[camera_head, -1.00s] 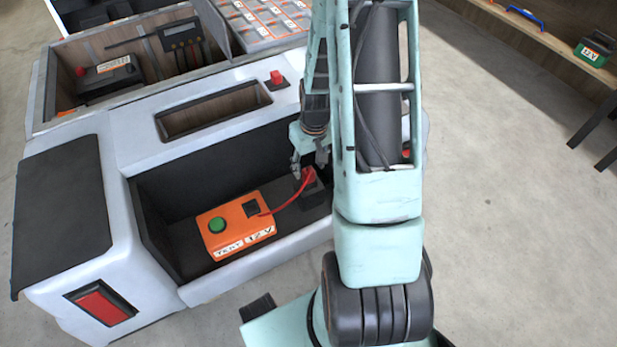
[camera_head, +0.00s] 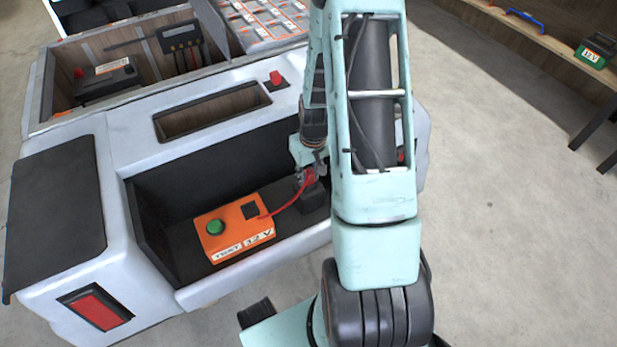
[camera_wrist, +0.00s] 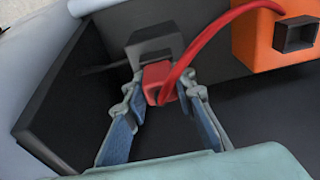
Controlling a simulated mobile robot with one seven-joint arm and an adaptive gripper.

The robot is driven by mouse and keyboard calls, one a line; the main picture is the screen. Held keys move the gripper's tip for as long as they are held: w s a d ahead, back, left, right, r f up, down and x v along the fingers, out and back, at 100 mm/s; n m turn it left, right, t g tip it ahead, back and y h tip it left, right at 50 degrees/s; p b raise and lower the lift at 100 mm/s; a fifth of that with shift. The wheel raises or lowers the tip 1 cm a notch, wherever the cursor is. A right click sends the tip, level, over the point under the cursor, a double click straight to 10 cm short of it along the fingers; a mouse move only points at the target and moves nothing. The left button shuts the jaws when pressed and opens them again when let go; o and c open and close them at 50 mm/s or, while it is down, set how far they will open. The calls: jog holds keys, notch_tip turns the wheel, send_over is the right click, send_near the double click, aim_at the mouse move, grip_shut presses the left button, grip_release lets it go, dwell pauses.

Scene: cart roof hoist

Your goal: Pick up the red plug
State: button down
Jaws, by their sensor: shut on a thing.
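The red plug (camera_wrist: 158,80) is between the fingertips of my gripper (camera_wrist: 160,98) in the wrist view. My gripper is shut on it, with a finger on each side. The plug sits against a dark grey block (camera_wrist: 152,46); I cannot tell whether it is still seated in it. A red cable (camera_wrist: 205,35) curves from the plug to the orange test box (camera_wrist: 265,42). In the head view the plug (camera_head: 308,176) is partly hidden by my gripper, above the dark block (camera_head: 313,197). The orange box (camera_head: 234,229) has a green button and a 12 V label.
The box and block stand in a dark recess of the white cart (camera_head: 75,270). The recess side wall (camera_wrist: 65,95) is close to my gripper. A red switch (camera_head: 276,79) is on the cart top. A shelf with a green 12 V battery (camera_head: 596,50) is at the right.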

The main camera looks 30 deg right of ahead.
aim_at(308, 171)
jog(key=shift+r, duration=0.5)
notch_tip(308, 171, up, 2)
jog(key=shift+r+p, duration=0.2)
jog(key=shift+p, duration=0.4)
jog(key=s+a+r+p, duration=0.4)
jog(key=s+a+r, duration=0.4)
jog(key=a, duration=0.3)
jog(key=shift+s+r, duration=0.35)
jog(key=shift+r, duration=0.5)
